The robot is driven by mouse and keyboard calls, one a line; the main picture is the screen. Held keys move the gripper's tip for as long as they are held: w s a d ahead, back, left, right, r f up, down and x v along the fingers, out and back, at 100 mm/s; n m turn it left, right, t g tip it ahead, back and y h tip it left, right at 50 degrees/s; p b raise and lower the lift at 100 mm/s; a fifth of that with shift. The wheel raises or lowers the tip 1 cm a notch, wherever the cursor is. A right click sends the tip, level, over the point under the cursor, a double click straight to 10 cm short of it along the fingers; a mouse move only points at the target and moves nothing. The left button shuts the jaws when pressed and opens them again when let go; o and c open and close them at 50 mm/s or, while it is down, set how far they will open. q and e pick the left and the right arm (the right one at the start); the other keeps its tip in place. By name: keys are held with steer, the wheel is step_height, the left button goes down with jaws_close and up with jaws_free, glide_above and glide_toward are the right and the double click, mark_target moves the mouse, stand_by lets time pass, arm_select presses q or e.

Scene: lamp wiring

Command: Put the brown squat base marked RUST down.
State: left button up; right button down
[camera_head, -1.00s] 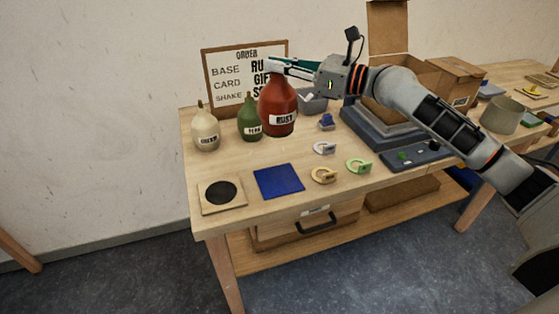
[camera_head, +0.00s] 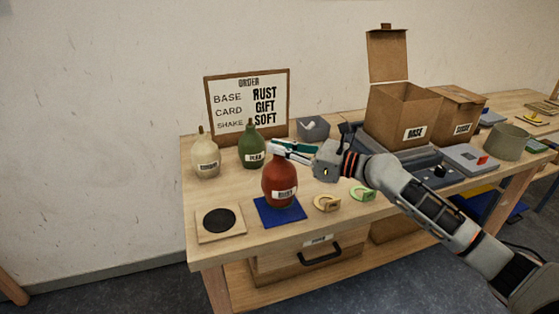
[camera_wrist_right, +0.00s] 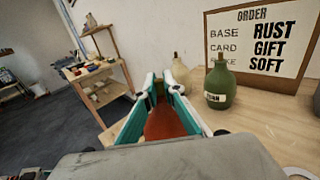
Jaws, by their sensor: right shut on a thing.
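The brown squat base marked RUST (camera_head: 279,179) is a reddish-brown bottle-shaped lamp base with a white label. In the head view it is upright over the blue square mat (camera_head: 290,212), its bottom at or just above the mat; I cannot tell whether it touches. My right gripper (camera_head: 281,149) is shut on its neck from the right. In the right wrist view the base (camera_wrist_right: 166,122) shows reddish between the fingers (camera_wrist_right: 162,84). The gripper hides the top of its neck. My left gripper is not in view.
A green base (camera_head: 252,149) and a cream base (camera_head: 206,158) stand behind and left. A wooden tile with a black disc (camera_head: 219,220) lies left of the mat. Yellow (camera_head: 327,202) and green (camera_head: 362,194) rings lie to the right. An order board (camera_head: 247,104) stands at the back.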

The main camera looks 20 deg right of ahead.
mark_target(285, 161)
step_height(285, 161, down, 3)
steer(key=shift+r+b, duration=0.1)
steer(key=shift+b, duration=0.25)
steer(key=shift+f, duration=0.2)
steer(key=c, duration=2.2)
jaws_free()
steer(key=shift+f, duration=0.15)
steer(key=shift+o, duration=0.2)
